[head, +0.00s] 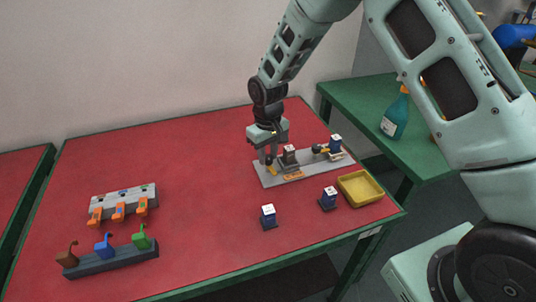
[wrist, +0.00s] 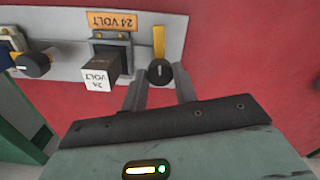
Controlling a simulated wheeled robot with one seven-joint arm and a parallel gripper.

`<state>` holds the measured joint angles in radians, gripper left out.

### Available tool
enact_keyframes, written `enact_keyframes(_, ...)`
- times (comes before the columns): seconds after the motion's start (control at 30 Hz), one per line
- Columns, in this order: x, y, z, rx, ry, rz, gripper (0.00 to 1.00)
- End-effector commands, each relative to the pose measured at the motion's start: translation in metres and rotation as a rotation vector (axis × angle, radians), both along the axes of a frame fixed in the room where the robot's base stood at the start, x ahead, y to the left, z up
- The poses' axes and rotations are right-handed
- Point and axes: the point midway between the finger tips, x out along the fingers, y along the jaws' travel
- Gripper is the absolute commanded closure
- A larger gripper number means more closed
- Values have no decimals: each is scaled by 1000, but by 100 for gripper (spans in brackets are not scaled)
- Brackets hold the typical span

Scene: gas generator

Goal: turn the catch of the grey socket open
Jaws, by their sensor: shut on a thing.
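The grey socket (wrist: 112,46) sits on a light grey plate (wrist: 70,52), which also shows in the head view (head: 270,180). My gripper (wrist: 161,90) is shut on the catch's knob, one finger on each side. It also shows in the head view (head: 269,160). The fingertips partly hide the knob.
A blue block (head: 336,142) with another black catch (head: 320,149) is on the plate's right. Two loose blue blocks (head: 268,217) (head: 328,199) and a yellow tray (head: 345,192) stand in front. Racks (head: 150,190) (head: 110,262) are at left. The table's middle (head: 190,165) is clear.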

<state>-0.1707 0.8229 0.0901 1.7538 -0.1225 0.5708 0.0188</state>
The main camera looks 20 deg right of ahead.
Motion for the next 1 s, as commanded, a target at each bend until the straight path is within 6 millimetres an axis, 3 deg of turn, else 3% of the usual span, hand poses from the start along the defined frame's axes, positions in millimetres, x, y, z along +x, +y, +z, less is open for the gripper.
enact_keyframes(0.3,1,1,1,2,-3,-115,94)
enact_keyframes(0.83,1,0,1,2,-3,-136,94)
enact_keyframes(0.87,1,0,1,2,-3,-136,66)
enact_keyframes(0.9,1,0,1,2,-3,-136,55)
enact_keyframes(0.93,1,0,1,2,-3,-136,50)
enact_keyframes(1.0,1,0,1,1,-2,-136,50)
